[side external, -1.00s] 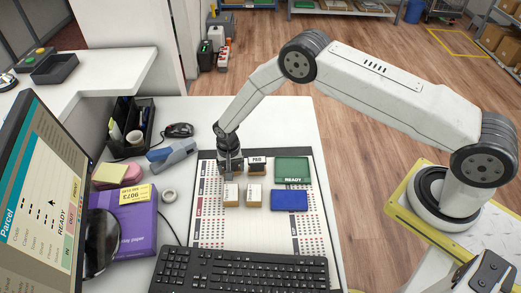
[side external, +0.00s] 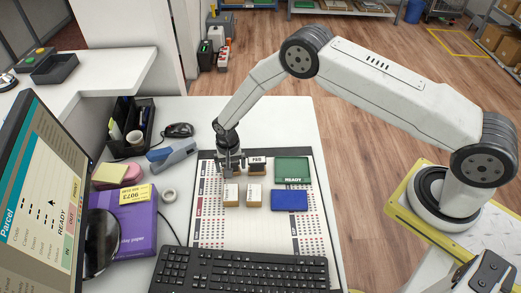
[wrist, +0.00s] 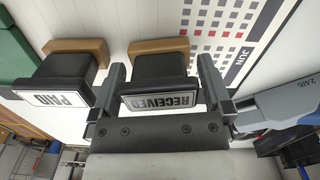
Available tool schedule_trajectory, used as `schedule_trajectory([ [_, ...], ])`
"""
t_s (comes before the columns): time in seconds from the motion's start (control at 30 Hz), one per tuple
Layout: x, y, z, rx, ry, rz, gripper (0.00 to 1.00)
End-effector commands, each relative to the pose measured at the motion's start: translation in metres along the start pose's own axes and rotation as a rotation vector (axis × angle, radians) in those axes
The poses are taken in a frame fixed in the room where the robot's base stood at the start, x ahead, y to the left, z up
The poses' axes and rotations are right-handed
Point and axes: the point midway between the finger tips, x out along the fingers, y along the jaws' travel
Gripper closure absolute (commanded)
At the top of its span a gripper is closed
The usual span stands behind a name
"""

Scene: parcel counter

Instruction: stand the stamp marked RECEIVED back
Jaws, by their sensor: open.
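The stamp marked RECEIVED (wrist: 160,72) is in the wrist view, a black block with a brown wooden part at its far end and a white label that reads upside down. It sits between the two fingers of my gripper (wrist: 161,75), which are apart, one on each side of it. In the side view my gripper (side external: 231,165) is low over the desk mat, and the RECEIVED stamp is mostly hidden by it. The similar PAID stamp (wrist: 62,78) is just left of the left finger; in the side view it stands right of my gripper (side external: 257,164).
Two more wood-and-white blocks (side external: 231,194) stand in front of my gripper. A green READY pad (side external: 292,170) and a blue pad (side external: 289,201) lie to the right on the calendar mat (side external: 265,226). A stapler (side external: 173,153) and tape roll (side external: 169,196) lie left; a keyboard (side external: 240,272) is nearer.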

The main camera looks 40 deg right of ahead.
Motion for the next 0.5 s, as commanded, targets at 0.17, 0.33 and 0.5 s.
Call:
schedule_trajectory([
  [0.17,-0.019,0.0,0.0,0.0,0.001,-0.001,0.0],
  [0.33,-0.039,0.0,0.0,0.0,0.001,-0.001,0.0],
  [0.5,-0.055,0.0,0.0,0.0,0.001,-0.001,0.0],
])
